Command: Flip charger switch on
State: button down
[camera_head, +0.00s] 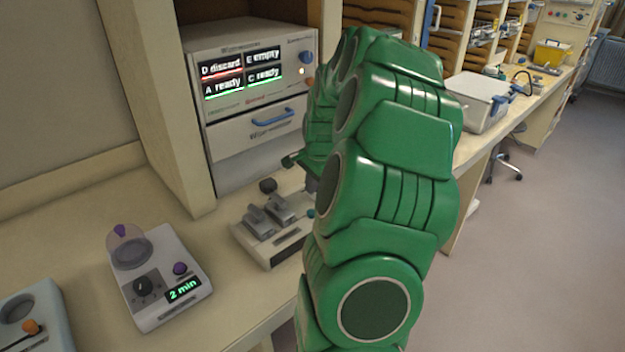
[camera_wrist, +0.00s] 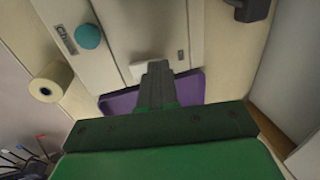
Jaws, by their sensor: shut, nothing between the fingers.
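The charger (camera_wrist: 130,30) is a pale unit with a label that seems to begin "Cha" and a round teal knob (camera_wrist: 88,36). In the head view, a pale unit with two grey blocks (camera_head: 272,251) and a teal knob appears to be the same charger, its right part hidden by my arm. A small white piece (camera_wrist: 137,71), possibly the switch, shows on the charger's near edge. My gripper (camera_wrist: 158,68) is shut and empty, its tips right beside this white piece and partly covering it. I cannot tell whether they touch, or the switch's position.
A purple surface (camera_wrist: 190,87) lies below my fingers. A tan roll (camera_wrist: 52,82) is at the left. In the head view, a timer device (camera_head: 165,305) reading "2 min" stands left of the charger, and a cabinet with a display (camera_head: 245,125) stands behind.

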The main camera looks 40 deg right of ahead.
jog(key=shift+f, duration=0.1)
dwell(0.3)
jog(key=shift+w+f+g, duration=0.15)
jog(key=shift+g, duration=0.25)
jog(key=shift+s, duration=0.9)
jog(key=shift+r, duration=0.7)
notch_tip(320, 180, up, 12)
jog(key=s, duration=0.3)
jog(key=shift+r, duration=0.2)
